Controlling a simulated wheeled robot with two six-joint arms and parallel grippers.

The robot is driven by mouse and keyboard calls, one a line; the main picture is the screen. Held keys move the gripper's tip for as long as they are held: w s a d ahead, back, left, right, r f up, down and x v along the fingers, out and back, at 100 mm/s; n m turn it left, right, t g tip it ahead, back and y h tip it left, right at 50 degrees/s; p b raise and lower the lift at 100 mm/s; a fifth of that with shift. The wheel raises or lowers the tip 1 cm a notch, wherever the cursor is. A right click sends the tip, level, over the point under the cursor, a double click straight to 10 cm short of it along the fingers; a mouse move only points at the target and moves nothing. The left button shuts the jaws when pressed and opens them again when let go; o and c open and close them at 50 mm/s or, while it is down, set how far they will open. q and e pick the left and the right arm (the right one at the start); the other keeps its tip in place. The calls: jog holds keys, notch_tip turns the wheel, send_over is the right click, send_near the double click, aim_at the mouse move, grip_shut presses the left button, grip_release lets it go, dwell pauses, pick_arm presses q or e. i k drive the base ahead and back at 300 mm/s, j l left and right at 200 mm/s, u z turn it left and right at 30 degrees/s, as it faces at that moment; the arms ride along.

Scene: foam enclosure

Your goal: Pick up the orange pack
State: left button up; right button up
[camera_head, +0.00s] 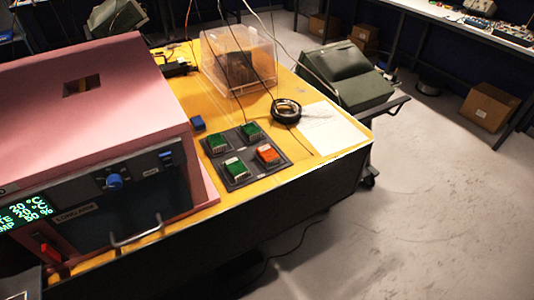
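The orange pack (268,154) sits in the front right place of a dark tray (240,177) on the yellow table. Several green packs share the tray: one at the back right (250,131), one at the back left (217,142) and one at the front left (236,168). Neither of my grippers is in view, and nothing touches the orange pack.
A pink foam enclosure (90,100) with a front panel and handle fills the left. A clear box (240,62), a black ring-shaped coil (286,110) and a white sheet (331,128) lie behind the tray. Thin cables hang over the table (290,182). Open floor lies right.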

aim_at(266, 154)
jog(key=i+l, duration=0.2)
jog(key=i+l+u, duration=0.1)
jog(key=l, duration=0.35)
jog(key=i+l, duration=0.25)
jog(key=l+u, duration=0.05)
